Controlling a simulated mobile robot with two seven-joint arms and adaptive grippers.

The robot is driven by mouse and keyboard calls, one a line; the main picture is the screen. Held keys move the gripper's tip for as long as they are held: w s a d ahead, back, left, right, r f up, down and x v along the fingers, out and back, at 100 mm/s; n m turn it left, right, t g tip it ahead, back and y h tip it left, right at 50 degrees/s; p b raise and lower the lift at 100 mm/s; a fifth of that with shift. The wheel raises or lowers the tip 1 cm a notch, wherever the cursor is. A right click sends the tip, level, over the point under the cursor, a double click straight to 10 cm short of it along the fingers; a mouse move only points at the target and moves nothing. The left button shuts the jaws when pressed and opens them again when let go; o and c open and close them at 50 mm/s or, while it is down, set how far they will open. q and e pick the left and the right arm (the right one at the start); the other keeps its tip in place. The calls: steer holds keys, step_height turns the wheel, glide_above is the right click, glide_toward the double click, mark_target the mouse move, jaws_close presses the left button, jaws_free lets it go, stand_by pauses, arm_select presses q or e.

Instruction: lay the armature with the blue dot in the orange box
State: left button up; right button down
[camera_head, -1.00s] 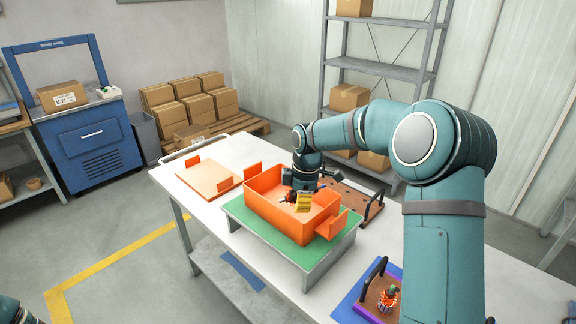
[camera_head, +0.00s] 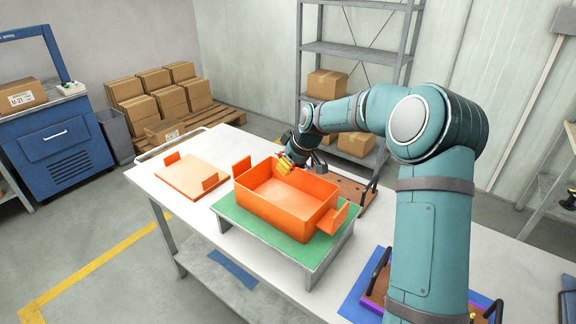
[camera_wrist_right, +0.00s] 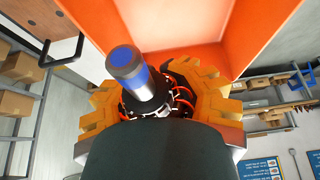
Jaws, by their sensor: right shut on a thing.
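My right gripper (camera_head: 286,166) is at the far rim of the orange box (camera_head: 278,212), with its yellow fingers tilted. In the right wrist view the gripper (camera_wrist_right: 160,100) is shut on the armature with the blue dot (camera_wrist_right: 125,62). The blue dot is on the end of its metal shaft, and its wound body lies between the yellow fingers. The orange box (camera_wrist_right: 258,25) fills the top of that view. In the head view the box floor looks empty, and the armature can hardly be made out. My left gripper is out of view.
The box stands on a green-topped stand (camera_head: 240,217) on the white table (camera_head: 150,180). An orange tray-like piece (camera_head: 190,177) lies to its left. A brown board with a dark handle (camera_head: 350,192) is behind it. Another board (camera_head: 376,293) on a blue mat is partly hidden by my arm.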

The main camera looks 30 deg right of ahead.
steer(key=shift+f+b, duration=0.95)
steer(key=shift+f, duration=0.7)
steer(key=shift+f+b, duration=2.2)
steer(key=shift+f, duration=1.05)
steer(key=shift+c, duration=1)
jaws_free()
steer(key=shift+r+p, duration=2.6)
steer(key=shift+r, duration=1.4)
step_height(320, 180, up, 5)
steer(key=p, duration=0.3)
glide_above(286, 197)
steer(key=shift+s+d, duration=0.2)
steer(key=shift+s, duration=0.2)
